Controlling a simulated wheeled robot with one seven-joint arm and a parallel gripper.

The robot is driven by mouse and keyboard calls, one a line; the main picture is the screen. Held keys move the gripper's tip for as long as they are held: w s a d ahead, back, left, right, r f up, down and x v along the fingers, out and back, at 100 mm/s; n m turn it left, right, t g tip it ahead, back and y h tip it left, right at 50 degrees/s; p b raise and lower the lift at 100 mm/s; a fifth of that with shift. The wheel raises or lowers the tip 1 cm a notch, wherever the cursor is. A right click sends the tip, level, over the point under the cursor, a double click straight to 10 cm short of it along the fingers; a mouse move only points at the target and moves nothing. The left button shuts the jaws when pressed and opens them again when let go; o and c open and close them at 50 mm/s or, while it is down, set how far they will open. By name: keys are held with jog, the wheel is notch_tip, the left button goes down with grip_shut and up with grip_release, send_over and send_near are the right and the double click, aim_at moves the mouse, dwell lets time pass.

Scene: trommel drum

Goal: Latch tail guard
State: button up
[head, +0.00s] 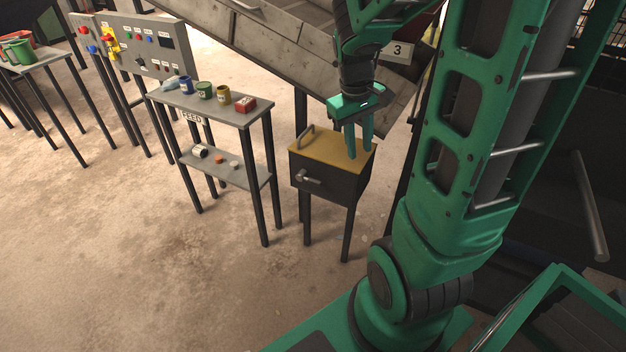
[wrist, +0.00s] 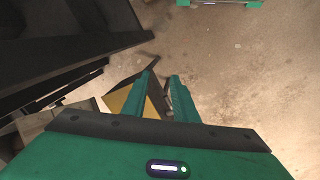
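A dark box with a yellow lid (head: 322,151) stands on thin legs, and I take it for the tail guard. The lid lies flat and looks shut. A grey loop handle (head: 304,137) is at the lid's left edge. A grey lever latch (head: 309,178) on the front face points roughly sideways; whether it is engaged I cannot tell. My gripper (head: 359,153) points down over the lid's right side, fingers apart and empty. Whether the tips touch the lid is unclear.
A grey stand (head: 226,107) marked FEED, with several small cans and a red block (head: 246,105), is left of the box. A control panel (head: 142,45) stands behind it. The sloped grey chute (head: 265,38) runs above and behind. The floor in front is clear.

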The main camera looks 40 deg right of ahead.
jog(key=w+d+f+n, duration=0.1)
jog(key=w+f+n, duration=0.3)
jog(key=w+f, duration=0.55)
jog(key=n+t, duration=0.1)
jog(key=n, duration=0.2)
send_near(315, 180)
jog(key=f, duration=0.2)
jog(key=d+f, duration=0.1)
jog(key=f, duration=0.5)
jog(key=shift+w+d+f, duration=0.2)
jog(key=shift+w+f, duration=0.05)
jog(key=shift+c, duration=0.6)
grip_shut()
